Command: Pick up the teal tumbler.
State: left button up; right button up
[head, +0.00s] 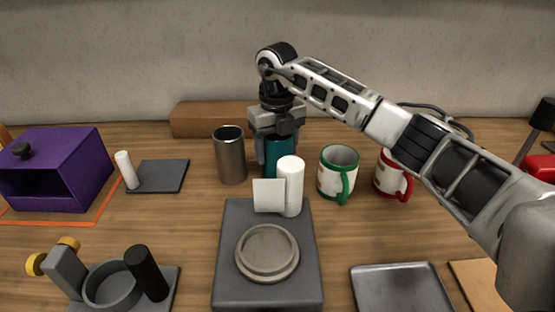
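The teal tumbler (279,152) stands toward the back of the table, partly hidden by a white cylinder in front of it and by my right gripper above. My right gripper (278,143) points down over the tumbler, with a finger on each side of it. The fingers look close to its walls, but I cannot tell whether they press on it. The tumbler's base is hidden, so I cannot tell whether it rests on the table. My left gripper is not in view.
A steel tumbler (230,155) stands close on the left. A green-handled mug (338,172) and a red-handled mug (390,177) stand on the right. The white cylinder (291,187) is on a dark grey device (231,282). A wooden block (205,119) lies behind.

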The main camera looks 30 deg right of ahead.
jog(key=c, duration=0.6)
